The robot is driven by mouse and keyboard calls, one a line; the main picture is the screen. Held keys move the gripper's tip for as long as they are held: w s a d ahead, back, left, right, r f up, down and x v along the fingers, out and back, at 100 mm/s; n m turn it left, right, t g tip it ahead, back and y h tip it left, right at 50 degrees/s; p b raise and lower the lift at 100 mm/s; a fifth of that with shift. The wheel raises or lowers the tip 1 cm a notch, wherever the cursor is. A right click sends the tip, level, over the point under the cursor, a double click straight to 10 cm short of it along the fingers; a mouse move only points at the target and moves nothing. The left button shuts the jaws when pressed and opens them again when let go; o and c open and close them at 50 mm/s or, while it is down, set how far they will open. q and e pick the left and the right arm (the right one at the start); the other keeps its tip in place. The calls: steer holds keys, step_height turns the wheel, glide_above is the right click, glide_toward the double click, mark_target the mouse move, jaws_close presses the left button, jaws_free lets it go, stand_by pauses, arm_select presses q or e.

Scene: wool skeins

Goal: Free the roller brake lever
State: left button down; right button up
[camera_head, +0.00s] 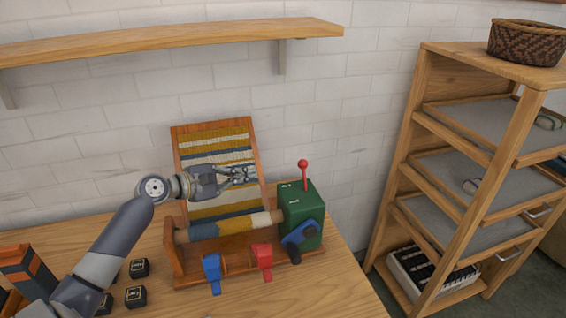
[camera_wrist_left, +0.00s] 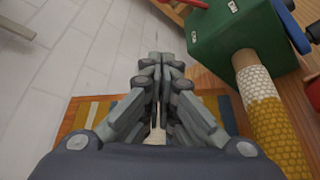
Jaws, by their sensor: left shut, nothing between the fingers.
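The roller brake lever, a red stick with a round knob (camera_head: 303,164), stands up from the top of a green box (camera_head: 302,214) at the right end of the loom. A bit of the red lever (camera_wrist_left: 186,3) shows at the top edge of the left wrist view, above the green box (camera_wrist_left: 235,38). My left gripper (camera_head: 250,174) is in front of the striped weaving, left of the lever and apart from it. In the left wrist view its fingertips (camera_wrist_left: 163,60) are together and empty. My right gripper is not in view.
The cloth roller (camera_head: 232,226) runs left from the green box. A blue crank (camera_head: 301,240), a blue clamp (camera_head: 212,272) and a red clamp (camera_head: 262,260) sit in front. Small black blocks (camera_head: 136,296) lie at left. A shelf (camera_head: 180,40) hangs above; a rack (camera_head: 410,150) stands right.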

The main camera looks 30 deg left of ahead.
mark_target(304, 176)
arm_select(q)
steer(key=w+d+p, duration=0.1)
steer(key=w+d, duration=0.1)
steer(key=w, duration=0.1)
steer(key=w+d+p, duration=0.2)
steer(key=w, duration=0.1)
steer(key=w+d+p, duration=0.2)
steer(key=w+d, duration=0.1)
steer(key=shift+f, duration=0.2)
steer(key=shift+d, duration=0.1)
steer(key=shift+f, duration=0.1)
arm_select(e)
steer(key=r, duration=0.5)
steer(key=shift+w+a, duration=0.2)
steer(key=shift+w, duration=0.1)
